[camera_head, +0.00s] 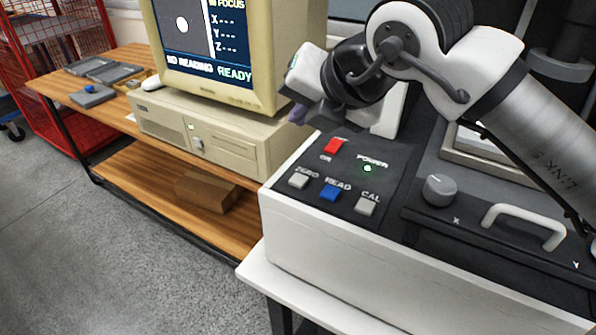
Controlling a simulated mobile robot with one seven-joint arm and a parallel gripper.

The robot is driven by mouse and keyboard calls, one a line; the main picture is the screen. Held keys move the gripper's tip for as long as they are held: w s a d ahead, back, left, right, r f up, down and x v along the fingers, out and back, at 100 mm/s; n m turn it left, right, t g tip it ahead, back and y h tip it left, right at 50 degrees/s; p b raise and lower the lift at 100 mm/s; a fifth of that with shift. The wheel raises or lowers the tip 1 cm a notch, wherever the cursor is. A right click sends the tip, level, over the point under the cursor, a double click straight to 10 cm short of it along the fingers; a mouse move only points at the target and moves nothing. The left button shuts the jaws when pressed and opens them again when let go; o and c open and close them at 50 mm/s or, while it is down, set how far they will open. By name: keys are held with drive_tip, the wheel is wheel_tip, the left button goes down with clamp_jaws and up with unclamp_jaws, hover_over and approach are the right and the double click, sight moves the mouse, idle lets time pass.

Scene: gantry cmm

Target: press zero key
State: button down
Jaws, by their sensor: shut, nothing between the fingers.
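My gripper (312,113) is behind and above the key row, between the panel and the monitor, clear of the key. It is shut and empty; its fingertips are dark and partly hard to make out.
The blue READ key (330,193) and grey CAL key (366,206) sit right of ZERO. A knob (439,188) and monitor (222,50) flank the panel.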

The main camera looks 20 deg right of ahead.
drive_tip(key=b, duration=0.5)
hover_over(302, 183)
wheel_tip(302, 183, down, 8)
drive_tip(key=shift+r, duration=0.15)
drive_tip(key=shift+f+b, duration=0.6)
drive_tip(key=shift+b, duration=0.1)
drive_tip(key=shift+f, duration=0.1)
idle(1.3)
drive_tip(key=shift+f+b, duration=0.3)
drive_tip(key=shift+b, duration=0.4)
drive_tip(key=shift+f+b, duration=0.35)
drive_tip(key=shift+b, duration=0.15)
idle(0.4)
idle(0.3)
drive_tip(key=shift+r+p, duration=0.3)
drive_tip(key=shift+r, duration=0.5)
